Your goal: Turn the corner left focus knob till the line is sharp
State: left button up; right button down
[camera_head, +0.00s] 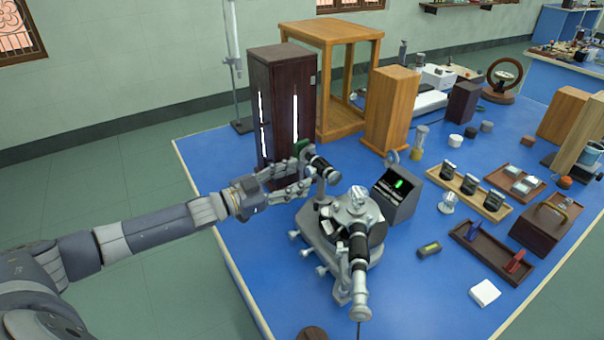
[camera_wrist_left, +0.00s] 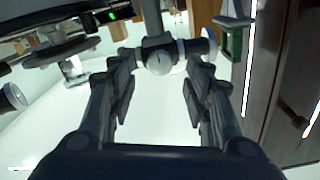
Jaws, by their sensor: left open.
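The spectrometer (camera_head: 345,222) stands on the near left corner of the blue bench. A black and silver tube (camera_head: 322,165) on a post points back toward the tall dark lamp cabinet, and a second tube (camera_head: 359,262) points toward me. A small grey display (camera_head: 394,196) beside it shows a green mark. I cannot tell whether either finger touches the knob. My right gripper is not in view.
The dark wooden cabinet (camera_head: 282,110) with bright slits stands close behind my left gripper. Wooden blocks, racks and trays (camera_head: 490,250) fill the right of the bench (camera_head: 400,290). The bench top left of the spectrometer is mostly clear.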

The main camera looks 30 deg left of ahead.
aim_at(310, 172)
pick_arm(q)
jog(key=shift+x, duration=1.45)
jog(key=c, duration=1.1)
